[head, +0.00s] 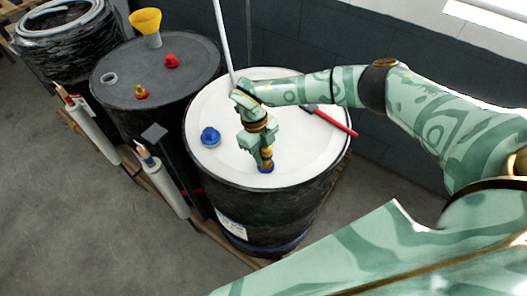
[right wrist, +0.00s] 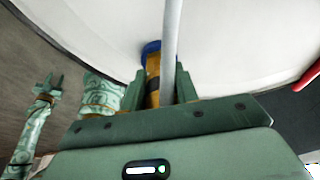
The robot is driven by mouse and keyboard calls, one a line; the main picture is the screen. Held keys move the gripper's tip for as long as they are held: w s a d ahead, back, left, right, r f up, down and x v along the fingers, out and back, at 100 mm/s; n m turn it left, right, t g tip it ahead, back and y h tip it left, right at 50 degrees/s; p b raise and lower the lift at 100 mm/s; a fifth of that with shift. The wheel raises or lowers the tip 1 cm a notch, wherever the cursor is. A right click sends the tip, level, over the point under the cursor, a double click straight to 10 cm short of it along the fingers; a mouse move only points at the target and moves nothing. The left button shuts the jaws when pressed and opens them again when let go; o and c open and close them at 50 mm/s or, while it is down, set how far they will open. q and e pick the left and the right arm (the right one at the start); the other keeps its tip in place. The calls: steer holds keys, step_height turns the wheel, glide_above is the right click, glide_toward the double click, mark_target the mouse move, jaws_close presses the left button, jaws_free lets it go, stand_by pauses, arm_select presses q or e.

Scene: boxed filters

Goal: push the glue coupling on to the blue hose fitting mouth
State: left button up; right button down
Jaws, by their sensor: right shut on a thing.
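My right gripper (head: 263,155) is over the near part of the white drum lid (head: 290,150), fingers pointing down. It is shut on the yellow-gold glue coupling (head: 267,153), which has a dark band. In the right wrist view the coupling (right wrist: 154,82) stands between the two fingers. The blue hose fitting mouth (head: 265,169) is at the coupling's lower end, and it also shows in the right wrist view (right wrist: 150,48). The two appear to meet; I cannot tell how far they overlap. My left gripper (right wrist: 48,82) shows at the left of the right wrist view, fingers apart and empty.
A blue cap (head: 210,137) sits left on the lid, and a red-handled tool (head: 332,121) lies at the right. A pale pole (head: 222,40) rises behind my right gripper. A dark drum (head: 125,85) with a yellow funnel (head: 147,24) stands at the left.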

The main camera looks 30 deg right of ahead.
steer(key=shift+f, duration=0.4)
steer(key=c, duration=1)
jaws_free()
steer(key=b+v, duration=0.2)
steer(key=v, duration=1.4)
steer(key=shift+r, duration=0.2)
